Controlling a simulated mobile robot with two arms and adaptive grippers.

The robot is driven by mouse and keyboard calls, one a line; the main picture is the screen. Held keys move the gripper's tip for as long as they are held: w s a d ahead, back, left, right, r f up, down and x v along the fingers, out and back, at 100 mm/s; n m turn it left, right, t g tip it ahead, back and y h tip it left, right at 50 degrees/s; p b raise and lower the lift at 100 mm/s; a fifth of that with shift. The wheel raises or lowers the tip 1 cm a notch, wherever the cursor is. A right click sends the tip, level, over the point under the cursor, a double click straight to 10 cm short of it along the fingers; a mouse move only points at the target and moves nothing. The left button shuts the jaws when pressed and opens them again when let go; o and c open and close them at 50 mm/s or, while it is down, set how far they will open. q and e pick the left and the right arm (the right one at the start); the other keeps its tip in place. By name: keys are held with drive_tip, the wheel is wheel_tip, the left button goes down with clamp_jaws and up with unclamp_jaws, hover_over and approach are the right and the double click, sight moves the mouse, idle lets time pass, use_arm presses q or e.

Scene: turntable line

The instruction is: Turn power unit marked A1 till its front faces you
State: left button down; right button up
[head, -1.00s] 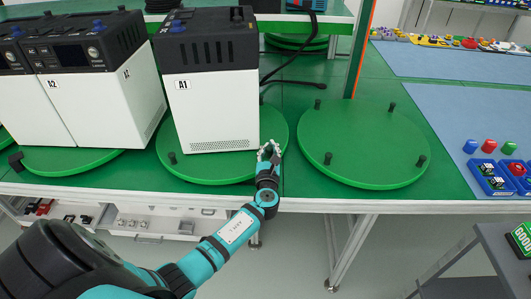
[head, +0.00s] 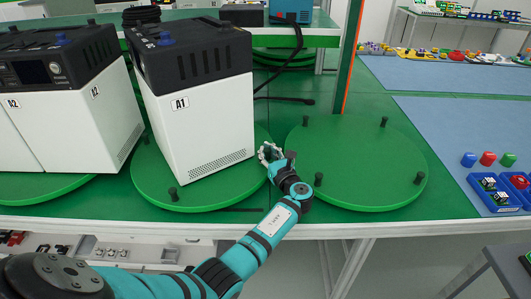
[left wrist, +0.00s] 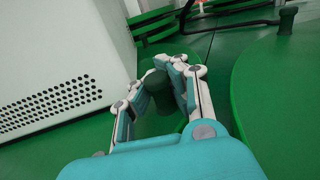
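The power unit marked A1 (head: 205,125), a white box with a black top, stands at an angle on a round green turntable (head: 217,198). Its side with the A1 label and vent holes faces me; another face shows narrowly at its left. My left gripper (head: 268,153) is low at the turntable's right rim, beside the unit. In the left wrist view, its fingers (left wrist: 158,80) close around a dark green peg (left wrist: 158,94) on the turntable. The unit's vented wall (left wrist: 60,70) is left of the fingers. My right gripper is out of view.
Another power unit (head: 75,110) stands on a turntable at left. An empty turntable (head: 355,165) with pegs is close on the right. A black cable (head: 285,70) runs behind A1. Blue trays (head: 497,195) and coloured buttons (head: 487,159) lie far right.

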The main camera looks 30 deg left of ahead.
use_arm(q)
drive_tip(key=c, duration=1.5)
unclamp_jaws()
drive_tip(key=shift+w+d, duration=0.2)
drive_tip(key=shift+d, duration=0.3)
drive_tip(key=shift+a, duration=0.15)
drive_tip(key=shift+s, duration=0.1)
drive_tip(key=v, duration=1.2)
